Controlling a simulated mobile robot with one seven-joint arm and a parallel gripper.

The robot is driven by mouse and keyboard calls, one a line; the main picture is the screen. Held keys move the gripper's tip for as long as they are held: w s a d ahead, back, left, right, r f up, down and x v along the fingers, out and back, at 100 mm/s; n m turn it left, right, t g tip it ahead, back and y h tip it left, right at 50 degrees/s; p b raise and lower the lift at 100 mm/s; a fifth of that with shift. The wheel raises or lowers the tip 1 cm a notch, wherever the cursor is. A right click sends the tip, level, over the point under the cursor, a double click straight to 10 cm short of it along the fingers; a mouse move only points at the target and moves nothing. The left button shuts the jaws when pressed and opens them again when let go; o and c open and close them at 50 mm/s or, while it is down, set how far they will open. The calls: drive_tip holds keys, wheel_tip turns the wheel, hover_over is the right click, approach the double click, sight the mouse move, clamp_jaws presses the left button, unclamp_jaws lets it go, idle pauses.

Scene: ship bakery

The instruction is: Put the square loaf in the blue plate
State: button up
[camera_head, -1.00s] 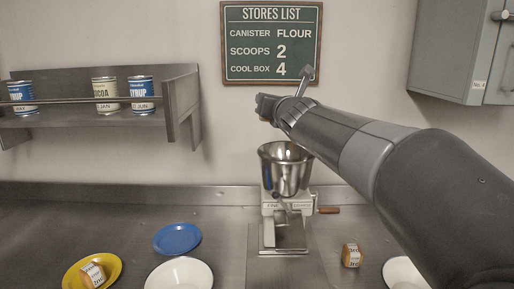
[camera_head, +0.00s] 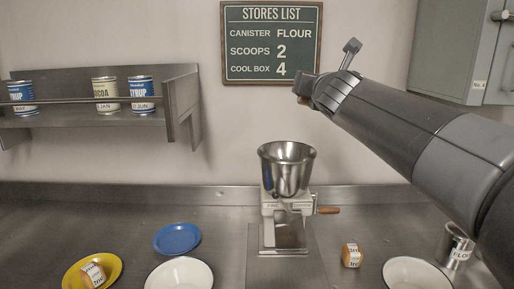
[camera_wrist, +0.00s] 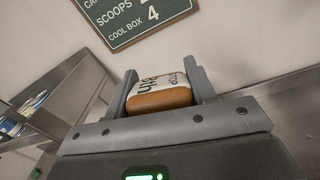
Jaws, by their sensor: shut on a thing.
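My gripper (camera_wrist: 164,80) is shut on a brown, blocky loaf with a white lettered band (camera_wrist: 163,92), which looks like the square loaf; the band's text is only partly readable. The blue plate (camera_head: 177,239) lies empty on the counter, left of the grinder and well below and left of my gripper.
A grinder with a steel bowl (camera_head: 287,172) stands mid-counter. A yellow plate (camera_head: 70,280) holds a banded loaf (camera_head: 93,273). Another banded loaf (camera_head: 352,255) lies right of the grinder.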

drive_tip(key=shift+s+d+r+h, duration=0.15)
drive_tip(key=shift+s+d+r, duration=0.1)
drive_tip(key=shift+s+d, duration=0.25)
drive_tip(key=shift+s+d+r+h, duration=0.15)
drive_tip(key=shift+s+d+r, duration=0.1)
drive_tip(key=shift+d, duration=0.35)
drive_tip(key=w+a+f+n+g+y, duration=0.2)
drive_tip(key=w+a+f+n+y, duration=0.4)
drive_tip(key=a+f, duration=0.65)
drive_tip(key=w+a+f+n+g+y, duration=0.15)
drive_tip(key=w+a+f+y, duration=0.5)
drive_tip(key=a, duration=0.85)
drive_tip(key=a+f+n+g+y, duration=0.2)
drive_tip(key=a+f, duration=0.5)
drive_tip(key=f, duration=0.4)
drive_tip(key=s+a+f+n+g+y, duration=0.1)
drive_tip(key=a+f+n+g+y, duration=0.1)
drive_tip(key=a+f+g, duration=0.3)
drive_tip(key=a+f+n, duration=0.1)
drive_tip(key=a+f, duration=0.2)
drive_tip(key=f, duration=0.4)
drive_tip(key=shift+a, duration=0.15)
drive_tip(key=shift+s+f+n+g, duration=0.1)
drive_tip(key=shift+f+n+g, duration=0.05)
drive_tip(key=shift+n+g, duration=0.1)
wheel_tip(320, 180, down, 10)
drive_tip(key=shift+r, duration=0.2)
drive_tip(key=shift+f, duration=0.1)
drive_tip(key=o, duration=1.1)
drive_tip(key=shift+c, duration=0.2)
